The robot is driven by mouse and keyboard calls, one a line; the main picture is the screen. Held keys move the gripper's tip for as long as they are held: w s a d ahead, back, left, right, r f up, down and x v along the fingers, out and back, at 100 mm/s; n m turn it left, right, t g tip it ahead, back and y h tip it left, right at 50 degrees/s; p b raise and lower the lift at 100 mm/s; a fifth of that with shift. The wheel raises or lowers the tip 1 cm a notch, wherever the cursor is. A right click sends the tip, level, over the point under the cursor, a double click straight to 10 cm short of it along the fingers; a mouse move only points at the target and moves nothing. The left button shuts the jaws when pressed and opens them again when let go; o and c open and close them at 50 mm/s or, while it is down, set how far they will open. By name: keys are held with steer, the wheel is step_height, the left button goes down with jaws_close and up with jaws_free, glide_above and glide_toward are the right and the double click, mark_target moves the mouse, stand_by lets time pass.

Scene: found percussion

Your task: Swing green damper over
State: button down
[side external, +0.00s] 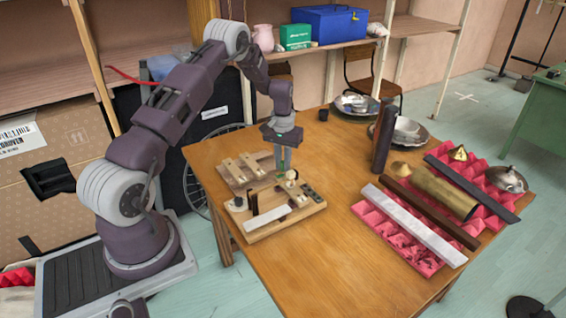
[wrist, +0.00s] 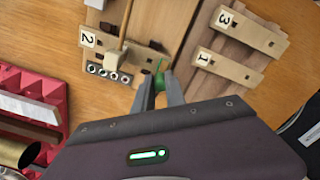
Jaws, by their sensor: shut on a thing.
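My gripper (wrist: 160,86) is shut on the green damper (wrist: 160,76). Only a small green part shows between and just past the fingertips; the rest is hidden by the fingers. In the side view my gripper (side external: 282,164) points down over the wooden instrument (side external: 290,218) on the table. The instrument has wooden bars, and the wrist view shows number labels 1 (wrist: 204,57), 2 (wrist: 87,40) and 3 (wrist: 225,18). A row of several metal rings lies near label 2. I cannot tell how far the damper is turned.
Pink foam (side external: 376,231) with a pale bar (side external: 418,225), a dark bar and a brass tube (side external: 443,191) fills the table's right side. A tall dark block (side external: 383,137) stands near metal bowls (side external: 357,103). The table between instrument and foam is clear.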

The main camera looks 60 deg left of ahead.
mark_target(292, 167)
steer(key=shift+w+a+r+g, duration=0.15)
steer(key=shift+w+g, duration=0.15)
steer(key=shift+g, duration=0.25)
steer(key=shift+w+d+r+g, duration=0.15)
steer(key=shift+w+g, duration=0.15)
steer(key=shift+g, duration=0.25)
steer(key=shift+w+r+g, duration=0.1)
steer(key=shift+r+g, duration=0.1)
steer(key=shift+g, duration=0.3)
steer(key=c, duration=1.4)
jaws_free()
steer(key=shift+o, duration=0.2)
steer(key=v, duration=0.7)
